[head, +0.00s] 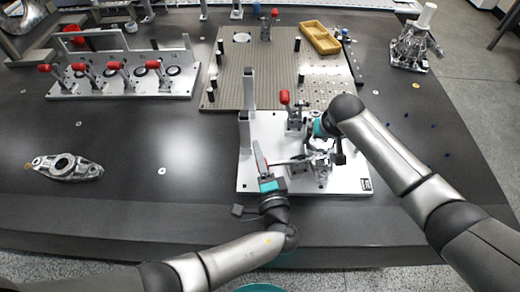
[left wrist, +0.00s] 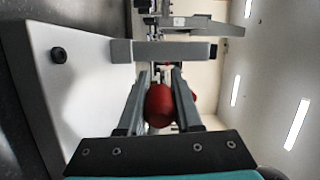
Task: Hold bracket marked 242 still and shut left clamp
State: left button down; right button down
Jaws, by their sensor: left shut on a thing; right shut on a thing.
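A white fixture plate (head: 350,182) stands near the table's front edge. My left gripper (head: 263,165) is at its left side, shut on the red handle of the left clamp; this red handle (left wrist: 159,105) shows between the two fingers in the left wrist view. My right gripper (head: 322,128) reaches in from the right over the fixture, shut on a part that I take to be the grey metal bracket (head: 320,155). The gripper and clamp parts hide much of the bracket, and no 242 mark is readable. Another clamp's red handle (head: 285,97) stands upright at the back.
A grey upright post (head: 248,95) rises at the fixture's left. A pegged plate (head: 235,80) and yellow tray (head: 320,37) are behind. A row of red-handled clamps (head: 125,88) stands at left, and a loose metal part (head: 67,168) lies in front of it.

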pick_arm(q)
jog(key=shift+s+f, duration=0.1)
jog(key=shift+f, duration=0.3)
jog(key=c, duration=1)
grip_release()
jog(key=o, duration=0.4)
jog(key=shift+r, duration=0.15)
jog(key=v, duration=0.7)
jog(key=shift+s+d, duration=0.1)
jog(key=shift+s, duration=0.1)
pick_arm(e)
grip_release()
